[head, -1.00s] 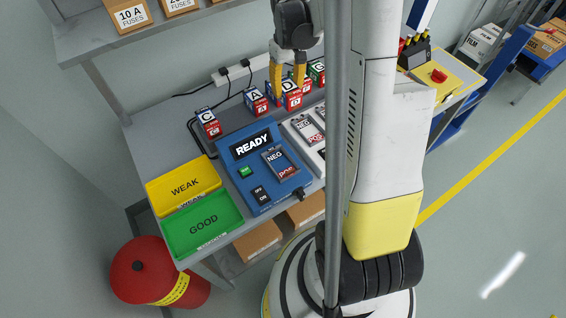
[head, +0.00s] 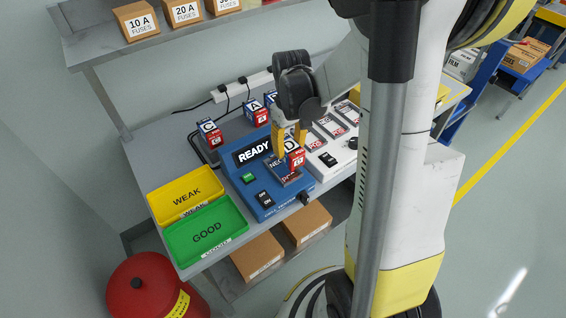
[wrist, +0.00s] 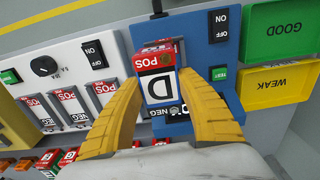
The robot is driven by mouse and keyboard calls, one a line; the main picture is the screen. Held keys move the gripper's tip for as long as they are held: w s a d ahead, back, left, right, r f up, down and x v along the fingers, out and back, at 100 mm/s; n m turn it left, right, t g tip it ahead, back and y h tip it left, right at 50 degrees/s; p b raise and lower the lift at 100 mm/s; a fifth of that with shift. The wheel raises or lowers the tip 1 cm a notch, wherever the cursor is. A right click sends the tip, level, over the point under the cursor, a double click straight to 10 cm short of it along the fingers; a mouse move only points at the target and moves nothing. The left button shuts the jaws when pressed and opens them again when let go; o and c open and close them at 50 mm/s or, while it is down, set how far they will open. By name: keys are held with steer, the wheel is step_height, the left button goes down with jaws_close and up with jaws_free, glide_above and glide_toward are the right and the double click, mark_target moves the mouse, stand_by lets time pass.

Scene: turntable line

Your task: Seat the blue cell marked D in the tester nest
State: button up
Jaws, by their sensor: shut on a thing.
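The cell marked D (head: 289,145) has a white label with a black D, a red end and some blue on its body. My gripper (head: 290,148) is shut on it over the blue tester (head: 262,205), whose screen reads READY. The tester nest (head: 287,179), marked NEG and POS, is partly hidden by the cell and fingers. In the wrist view the cell (wrist: 160,86) sits between the yellow fingers, D facing the camera, with POS above it and NEG below. I cannot tell whether the cell touches the nest.
A white charger (head: 327,158) with several POS-marked bays stands right of the tester. Cells C (head: 210,132) and A (head: 256,111) stand behind. A yellow WEAK tray (head: 163,205) and green GOOD tray (head: 183,249) lie to the left.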

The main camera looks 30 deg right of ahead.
mark_target(283, 159)
steer(key=shift+w+a+f, duration=0.5)
steer(key=shift+a+f, duration=0.05)
steer(key=shift+a, duration=0.2)
steer(key=shift+f, duration=0.2)
steer(key=shift+f+b, duration=1.05)
steer(key=shift+f, duration=0.75)
steer(key=shift+f, duration=0.2)
steer(key=o, duration=1.4)
steer(key=shift+c, duration=0.2)
steer(key=shift+r, duration=0.1)
